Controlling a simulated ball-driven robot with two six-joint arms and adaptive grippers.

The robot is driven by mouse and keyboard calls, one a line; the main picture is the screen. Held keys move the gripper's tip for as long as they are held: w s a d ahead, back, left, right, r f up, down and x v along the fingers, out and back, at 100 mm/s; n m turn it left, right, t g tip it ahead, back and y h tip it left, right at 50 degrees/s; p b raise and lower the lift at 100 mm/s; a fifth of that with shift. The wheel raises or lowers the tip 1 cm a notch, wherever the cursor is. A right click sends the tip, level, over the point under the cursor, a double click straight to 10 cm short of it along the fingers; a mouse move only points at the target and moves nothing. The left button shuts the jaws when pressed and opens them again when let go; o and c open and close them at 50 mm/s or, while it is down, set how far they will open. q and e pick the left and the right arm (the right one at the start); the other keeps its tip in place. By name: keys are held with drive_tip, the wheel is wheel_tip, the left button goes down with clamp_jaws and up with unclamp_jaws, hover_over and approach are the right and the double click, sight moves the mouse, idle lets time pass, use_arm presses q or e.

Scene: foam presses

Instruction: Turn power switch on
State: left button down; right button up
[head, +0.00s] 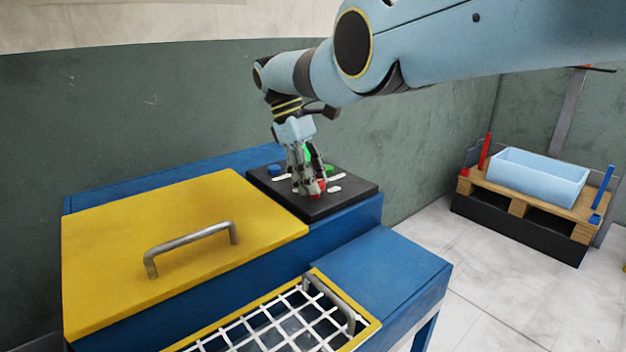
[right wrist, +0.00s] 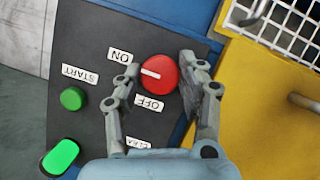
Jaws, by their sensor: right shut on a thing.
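The power switch is a round red knob (right wrist: 159,75) with a white mark, on a black control panel (head: 350,188). Its white mark points left and slightly up in the right wrist view, nearer the ON label (right wrist: 120,55) than the OFF label (right wrist: 149,102). My right gripper (right wrist: 160,80) has a finger on each side of the knob and is shut on it. In the head view my right gripper (head: 306,190) reaches down to the panel and partly hides the red knob (head: 320,186). My left gripper is in neither view.
A green button (right wrist: 72,98) sits by the START label (right wrist: 80,74), with a bright green part (right wrist: 60,157) near it. A blue button (head: 274,169) is also on the panel. A yellow lid (head: 150,220) with a handle and a wire-mesh lid (head: 270,325) are close by.

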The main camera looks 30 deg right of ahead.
drive_tip(key=o, duration=1.1)
drive_tip(key=shift+o, duration=0.2)
